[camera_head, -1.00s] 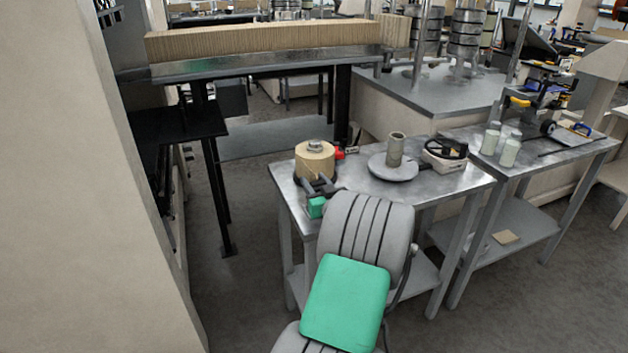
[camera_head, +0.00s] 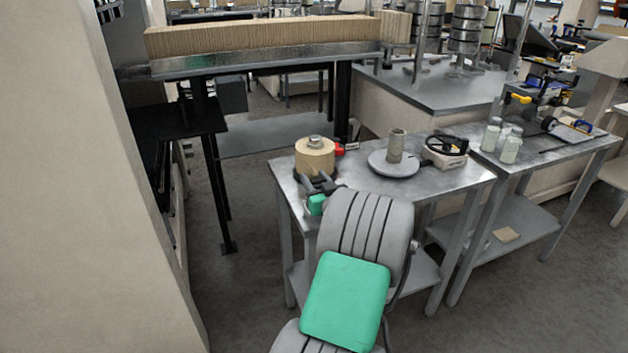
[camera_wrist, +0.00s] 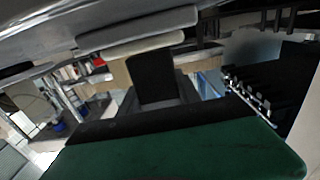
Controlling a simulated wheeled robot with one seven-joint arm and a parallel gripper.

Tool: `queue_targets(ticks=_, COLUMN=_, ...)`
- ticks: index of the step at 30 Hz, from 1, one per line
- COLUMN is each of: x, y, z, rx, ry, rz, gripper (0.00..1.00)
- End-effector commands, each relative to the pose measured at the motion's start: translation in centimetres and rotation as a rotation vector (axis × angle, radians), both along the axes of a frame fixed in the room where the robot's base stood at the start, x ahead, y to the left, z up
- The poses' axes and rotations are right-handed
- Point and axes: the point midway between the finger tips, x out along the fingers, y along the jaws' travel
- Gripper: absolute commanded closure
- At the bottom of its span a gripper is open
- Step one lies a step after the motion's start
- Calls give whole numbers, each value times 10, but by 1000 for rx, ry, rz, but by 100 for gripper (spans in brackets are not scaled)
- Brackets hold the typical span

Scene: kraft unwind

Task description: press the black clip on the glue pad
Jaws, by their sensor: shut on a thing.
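My gripper (camera_head: 319,183) is at the near left corner of the metal table, close to the front of the tan kraft roll (camera_head: 315,157). It is small and dark in the head view. In the wrist view a black block (camera_wrist: 151,76), seemingly the black clip, stands upright in the middle, with a tan surface behind it. The gripper is shut on it. I cannot make out the glue pad, or whether the clip touches it. The contact area is too small in the head view.
A red part (camera_head: 339,149) sits right beside the roll. A grey disc (camera_head: 378,167) with an upright core (camera_head: 396,146) and a black-rimmed device (camera_head: 446,151) stand further right. White bottles (camera_head: 510,150) stand on the adjoining table. The table's front edge lies under my arm.

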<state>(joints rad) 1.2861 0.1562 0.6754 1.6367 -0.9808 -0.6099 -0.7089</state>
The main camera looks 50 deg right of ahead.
Motion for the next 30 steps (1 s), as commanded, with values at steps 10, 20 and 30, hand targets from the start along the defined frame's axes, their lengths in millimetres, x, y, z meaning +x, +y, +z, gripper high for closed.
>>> queue_targets(ticks=10, x=0, y=0, z=-4, rx=-1, ry=-1, rz=0, gripper=100)
queue_targets(ticks=20, x=0, y=0, z=-6, rx=-1, ry=-1, rz=0, gripper=100)
queue_targets(ticks=30, x=0, y=0, z=-7, rx=1, ry=1, rz=0, gripper=100)
